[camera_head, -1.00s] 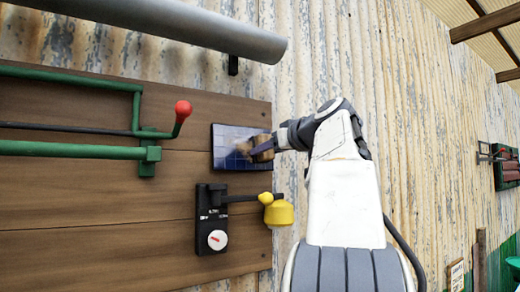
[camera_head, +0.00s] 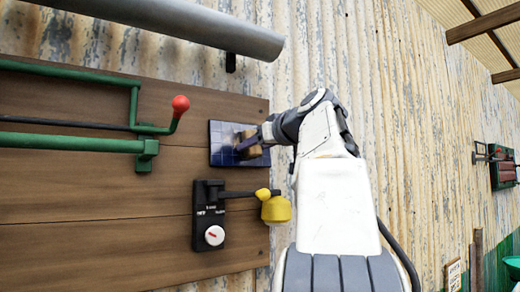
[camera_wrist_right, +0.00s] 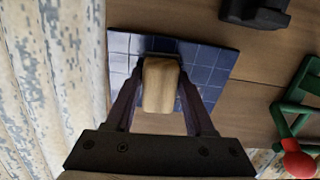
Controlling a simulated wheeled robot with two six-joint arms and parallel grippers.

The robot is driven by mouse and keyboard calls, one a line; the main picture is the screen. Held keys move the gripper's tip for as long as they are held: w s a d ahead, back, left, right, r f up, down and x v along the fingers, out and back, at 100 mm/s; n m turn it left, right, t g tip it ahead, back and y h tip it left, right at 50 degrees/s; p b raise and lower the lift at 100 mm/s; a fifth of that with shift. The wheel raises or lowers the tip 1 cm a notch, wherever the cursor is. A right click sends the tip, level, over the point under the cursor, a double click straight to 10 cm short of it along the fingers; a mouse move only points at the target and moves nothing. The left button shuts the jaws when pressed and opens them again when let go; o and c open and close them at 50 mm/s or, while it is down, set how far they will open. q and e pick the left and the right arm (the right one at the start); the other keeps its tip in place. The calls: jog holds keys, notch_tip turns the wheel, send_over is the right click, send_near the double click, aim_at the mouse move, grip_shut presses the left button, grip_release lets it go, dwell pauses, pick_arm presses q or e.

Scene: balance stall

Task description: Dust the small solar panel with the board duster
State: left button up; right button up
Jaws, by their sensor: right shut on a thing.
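The small solar panel (camera_head: 222,146) is a dark blue gridded plate fixed flat on the wooden board. It also shows in the right wrist view (camera_wrist_right: 207,75), behind the duster. My right gripper (camera_head: 252,146) is in front of the panel's right part. It is shut on the board duster (camera_wrist_right: 160,84), whose tan wooden block sits between the two fingers. The duster's dark far side is at the panel's face; whether it touches cannot be told for certain. The duster (camera_head: 249,143) is partly hidden by the fingers in the head view. My left gripper is not in view.
A green bar frame with a red-knobbed lever (camera_head: 180,104) is left of the panel. A black box with a white dial (camera_head: 214,235) and a yellow weight (camera_head: 276,209) sit below it. A grey pipe (camera_head: 180,28) runs above. Corrugated wall (camera_head: 400,100) lies right.

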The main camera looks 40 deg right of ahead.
aim_at(222, 144)
jog(key=shift+w+a+b, duration=0.15)
jog(key=shift+w+a, duration=0.05)
jog(key=shift+a, duration=0.55)
jog(key=shift+w+a+b, duration=0.15)
jog(key=shift+a, duration=0.6)
jog(key=shift+w+a+b, duration=0.15)
jog(key=shift+w+a, duration=0.05)
jog(key=shift+a, duration=0.55)
jog(key=shift+w+a, duration=0.25)
jog(key=shift+a, duration=0.8)
